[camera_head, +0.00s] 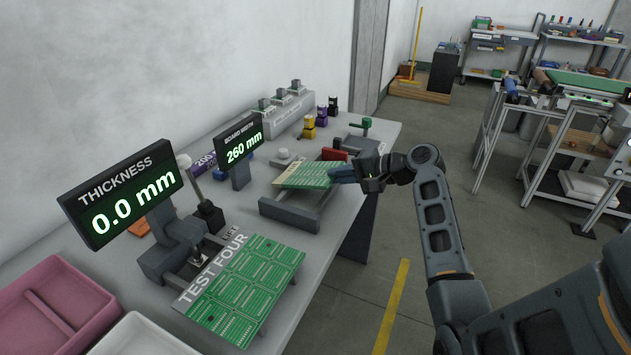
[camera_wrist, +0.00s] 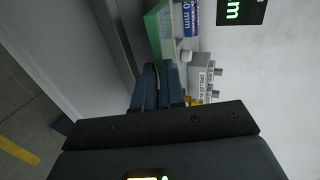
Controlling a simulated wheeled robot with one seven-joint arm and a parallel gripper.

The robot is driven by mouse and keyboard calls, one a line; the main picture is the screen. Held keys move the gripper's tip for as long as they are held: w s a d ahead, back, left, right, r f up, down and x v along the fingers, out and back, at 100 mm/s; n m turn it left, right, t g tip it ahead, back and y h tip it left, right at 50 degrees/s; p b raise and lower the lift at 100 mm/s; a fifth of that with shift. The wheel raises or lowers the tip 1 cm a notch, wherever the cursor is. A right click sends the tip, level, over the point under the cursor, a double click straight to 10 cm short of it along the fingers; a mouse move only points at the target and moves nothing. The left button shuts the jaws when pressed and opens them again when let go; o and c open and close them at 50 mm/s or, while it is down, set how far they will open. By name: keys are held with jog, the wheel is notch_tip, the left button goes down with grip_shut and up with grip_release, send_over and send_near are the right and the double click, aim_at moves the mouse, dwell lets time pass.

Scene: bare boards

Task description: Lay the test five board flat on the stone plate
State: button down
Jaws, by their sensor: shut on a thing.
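My gripper (camera_head: 345,174) is shut on the right edge of a green circuit board (camera_head: 305,175). No label can be read on this board, so I cannot tell its name. The board is over the grey width fixture (camera_head: 290,212), in front of the display reading 260 mm (camera_head: 243,148); I cannot tell whether it touches the fixture. In the wrist view, my fingers (camera_wrist: 156,72) meet the green board (camera_wrist: 160,32). A second green board, marked TEST FOUR (camera_head: 250,285), lies by the thickness gauge (camera_head: 172,250). I cannot clearly make out a stone plate; the TEST FOUR board may hide it.
The thickness display (camera_head: 125,194) reads 0.0 mm. A pink tray (camera_head: 60,300) and a white tray (camera_head: 150,338) stand at the near left. A grey block with knobs (camera_head: 270,118) and yellow and purple pieces stand at the back. Bare table (camera_head: 375,133) shows at the far right.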

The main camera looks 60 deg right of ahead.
notch_tip(320, 180, up, 4)
jog(key=p, duration=0.4)
dwell(0.5)
jog(key=r+p+v, duration=0.1)
jog(key=p+v, duration=0.2)
jog(key=v, duration=0.3)
jog(key=shift+r, duration=0.3)
dwell(0.3)
